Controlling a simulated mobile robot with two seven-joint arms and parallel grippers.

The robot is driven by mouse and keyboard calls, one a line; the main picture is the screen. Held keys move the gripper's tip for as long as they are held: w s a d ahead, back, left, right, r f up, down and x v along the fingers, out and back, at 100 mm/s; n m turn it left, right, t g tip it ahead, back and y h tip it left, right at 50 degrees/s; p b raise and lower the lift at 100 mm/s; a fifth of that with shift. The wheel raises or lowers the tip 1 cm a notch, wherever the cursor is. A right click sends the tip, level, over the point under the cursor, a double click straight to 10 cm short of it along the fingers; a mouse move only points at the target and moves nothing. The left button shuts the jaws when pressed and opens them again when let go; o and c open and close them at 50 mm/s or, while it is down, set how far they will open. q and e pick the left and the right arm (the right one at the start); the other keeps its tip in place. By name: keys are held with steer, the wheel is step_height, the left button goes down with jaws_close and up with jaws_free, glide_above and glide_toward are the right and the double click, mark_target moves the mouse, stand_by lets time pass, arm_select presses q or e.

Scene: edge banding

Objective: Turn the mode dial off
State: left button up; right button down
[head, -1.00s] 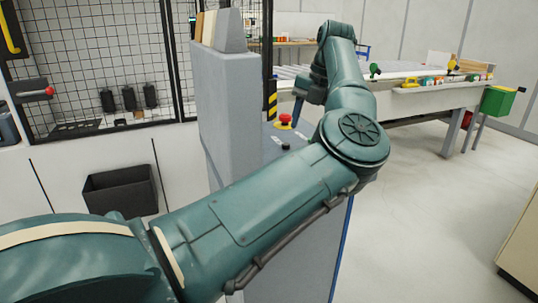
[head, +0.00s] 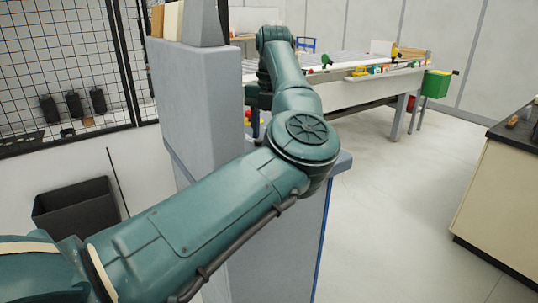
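My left arm (head: 205,205) crosses the head view from the lower left to a raised elbow, then runs away from me. Its far end (head: 260,98) is beside the grey machine's upright panel (head: 195,85). I cannot make out its gripper fingers. The mode dial is not visible; my arm covers much of the machine's control top. A sliver of a red emergency button (head: 248,114) shows between the panel and my arm. My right gripper is not in view.
A long table (head: 355,105) with coloured items stands behind, a green bin (head: 436,84) at its end. A dark-topped cabinet (head: 500,190) is at the right. A black bin (head: 75,205) and mesh fence (head: 60,60) are at left. The floor right of the machine is clear.

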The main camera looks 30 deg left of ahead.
arm_select(q)
step_height(320, 180, down, 6)
steer(key=shift+a+f, duration=0.15)
steer(key=shift+f, duration=0.1)
steer(key=shift+c, duration=0.8)
steer(key=c, duration=0.8)
steer(key=shift+c, duration=0.2)
